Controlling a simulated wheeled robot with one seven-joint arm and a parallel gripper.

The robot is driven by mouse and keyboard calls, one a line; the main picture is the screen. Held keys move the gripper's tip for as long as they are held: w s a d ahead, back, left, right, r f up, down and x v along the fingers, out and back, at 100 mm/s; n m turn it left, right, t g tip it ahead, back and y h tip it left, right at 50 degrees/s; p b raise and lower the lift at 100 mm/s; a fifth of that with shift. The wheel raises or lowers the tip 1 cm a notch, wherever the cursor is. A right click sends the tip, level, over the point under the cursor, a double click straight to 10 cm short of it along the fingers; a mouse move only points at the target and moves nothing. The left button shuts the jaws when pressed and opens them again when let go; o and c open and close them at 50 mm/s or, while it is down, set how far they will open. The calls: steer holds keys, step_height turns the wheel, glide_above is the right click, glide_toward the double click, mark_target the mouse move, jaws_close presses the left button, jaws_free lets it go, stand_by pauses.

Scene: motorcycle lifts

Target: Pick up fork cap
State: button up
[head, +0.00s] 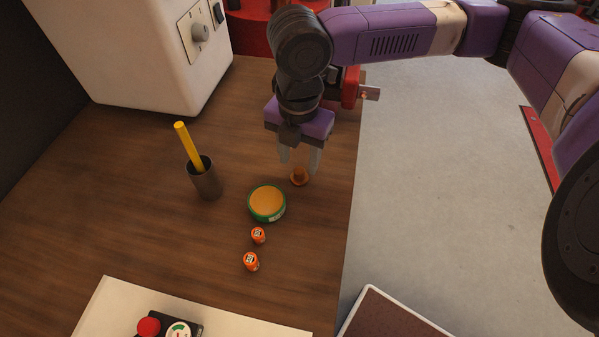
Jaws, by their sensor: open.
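A green-rimmed tin (267,202) stands close to the lower left of the piece. Two small orange labelled items (258,235) sit below it. A dark cup (205,179) with a yellow stick stands left. A white machine (150,50) is behind. Bench (130,200) is clear at left.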

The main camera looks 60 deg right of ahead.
mark_target(299, 175)
steer(key=shift+a+f, duration=0.1)
steer(key=shift+f, duration=1.35)
steer(key=shift+c, duration=0.5)
jaws_close()
steer(key=shift+r, duration=0.1)
